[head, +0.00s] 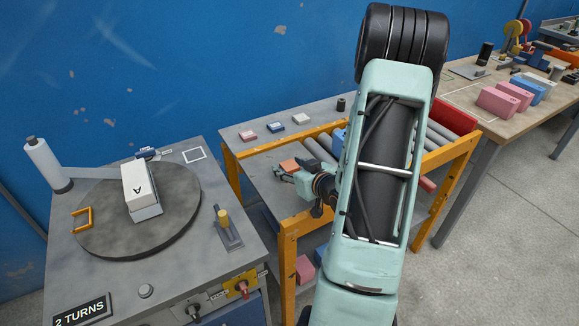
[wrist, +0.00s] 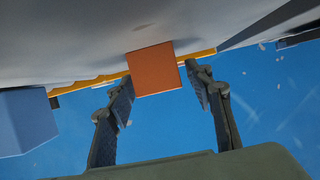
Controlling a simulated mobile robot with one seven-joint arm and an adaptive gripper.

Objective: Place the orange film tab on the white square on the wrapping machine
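The orange film tab (head: 289,165) sits at the fingertips of my gripper (head: 279,173), by the orange-framed stand. In the wrist view the tab (wrist: 154,68) shows between and just beyond the two fingertips (wrist: 162,90), which stand apart with a gap visible on the right side. Contact on the left finger is hard to tell. The white square (head: 194,155) is an empty outline at the back right corner of the wrapping machine (head: 180,267). The machine's round turntable (head: 100,235) carries a white box marked A (head: 136,185).
A film roll post (head: 45,165) stands at the machine's back left. A yellow-topped lever (head: 227,228) rises near its right edge. Small blocks (head: 275,126) lie on the shelf behind my gripper. A blue block (wrist: 25,120) shows left in the wrist view. Rollers (head: 318,150) lie beside my arm.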

